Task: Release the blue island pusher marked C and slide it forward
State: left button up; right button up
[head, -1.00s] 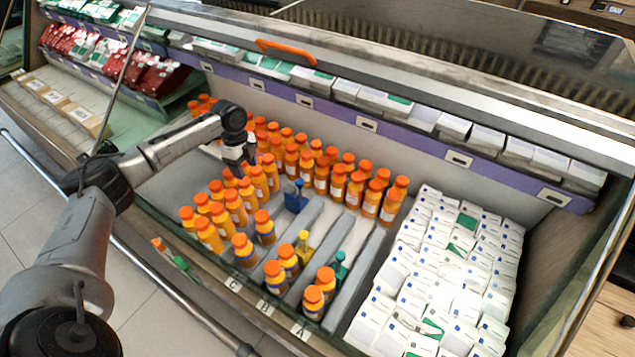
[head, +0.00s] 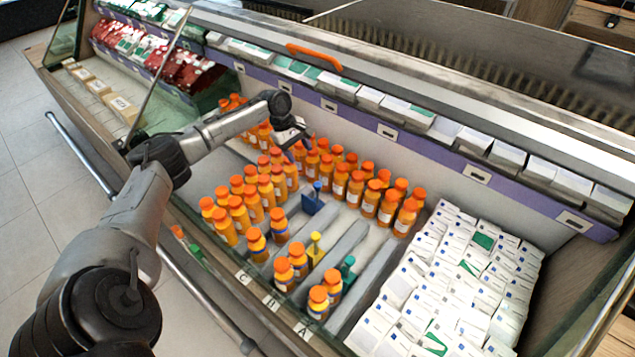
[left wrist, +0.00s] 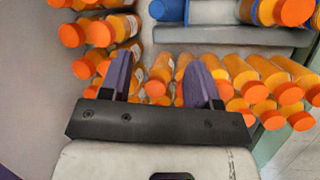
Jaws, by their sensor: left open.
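The blue pusher (head: 312,202) stands upright in the lane in line with the tag C (head: 243,277), behind two orange-capped bottles (head: 257,245). In the left wrist view a blue block, probably that pusher (left wrist: 167,10), shows at the top edge. My left gripper (head: 300,148) is above the back rows of bottles, behind the blue pusher and apart from it. In the left wrist view its two purple fingers (left wrist: 160,78) are spread, with bottles below and between them and nothing visibly gripped. My right gripper is not in view.
Orange bottles (head: 340,180) crowd the lanes' back and left side. A yellow pusher (head: 315,248) and a green pusher (head: 347,268) stand in the neighbouring lanes. White boxes (head: 440,265) fill the right. A purple shelf edge (head: 430,150) runs behind.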

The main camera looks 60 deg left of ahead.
aim_at(317, 184)
pick_arm(q)
jog(key=w+d+f+n+b, duration=0.1)
jog(key=f+n, duration=0.1)
jog(key=f, duration=0.1)
jog(key=w+d+f+n+b, duration=0.1)
jog(key=f+n+b, duration=0.1)
jog(key=f+n, duration=0.1)
jog(key=w+d+f+n+b, duration=0.1)
jog(key=f+n+b, duration=0.1)
jog(key=f, duration=0.3)
jog(key=shift+w+d+f, duration=0.1)
jog(key=shift+w+d, duration=0.05)
jog(key=shift+x, duration=0.8)
jog(key=shift+c, duration=0.3)
jog(key=c, duration=0.9)
grip_shut()
